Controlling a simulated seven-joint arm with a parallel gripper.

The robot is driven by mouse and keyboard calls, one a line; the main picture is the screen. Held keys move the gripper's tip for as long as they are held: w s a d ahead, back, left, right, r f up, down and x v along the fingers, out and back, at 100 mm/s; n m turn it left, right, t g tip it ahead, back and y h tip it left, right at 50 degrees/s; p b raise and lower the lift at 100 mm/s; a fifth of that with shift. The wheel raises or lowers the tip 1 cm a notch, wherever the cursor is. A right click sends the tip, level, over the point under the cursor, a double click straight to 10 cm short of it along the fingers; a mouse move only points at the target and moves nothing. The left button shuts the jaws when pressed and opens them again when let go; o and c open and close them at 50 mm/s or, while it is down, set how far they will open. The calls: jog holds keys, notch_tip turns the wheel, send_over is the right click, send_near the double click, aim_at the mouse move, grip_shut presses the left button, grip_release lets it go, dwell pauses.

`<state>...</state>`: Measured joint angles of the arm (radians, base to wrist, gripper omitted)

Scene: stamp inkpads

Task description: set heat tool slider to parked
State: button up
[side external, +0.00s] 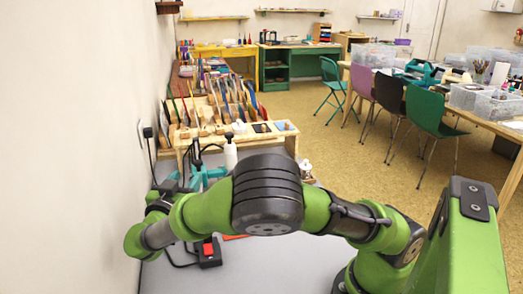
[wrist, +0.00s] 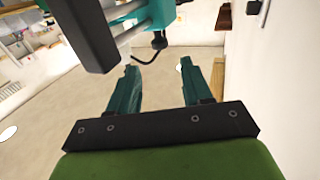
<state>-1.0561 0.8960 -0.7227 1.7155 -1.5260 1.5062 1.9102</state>
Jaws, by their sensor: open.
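My gripper (wrist: 157,66) is open and empty in the wrist view, its two teal fingers apart. A dark block with two grey rods (wrist: 110,20) is close by at the upper left of that view, joined to a teal part (wrist: 158,12). It may belong to the heat tool, but I cannot tell which piece is the slider or where it is set. In the side external view a teal stand-like object (side external: 200,177) shows behind my arm, partly hidden. My gripper is mostly hidden there, near the left wall. No contact is visible.
A black box with a red switch (side external: 208,252) and cable lies on the grey tabletop (side external: 255,272). A white bottle (side external: 231,154) and a wooden rack of tools (side external: 215,110) stand behind my arm. A black plug (side external: 147,132) with a hanging cable is on the left wall.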

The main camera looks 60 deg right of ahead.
aim_at(198, 161)
jog(key=x, duration=1.1)
jog(key=shift+w+d, duration=0.1)
jog(key=shift+d, duration=0.05)
jog(key=shift+c, duration=0.4)
jog(key=shift+r, duration=0.1)
grip_shut()
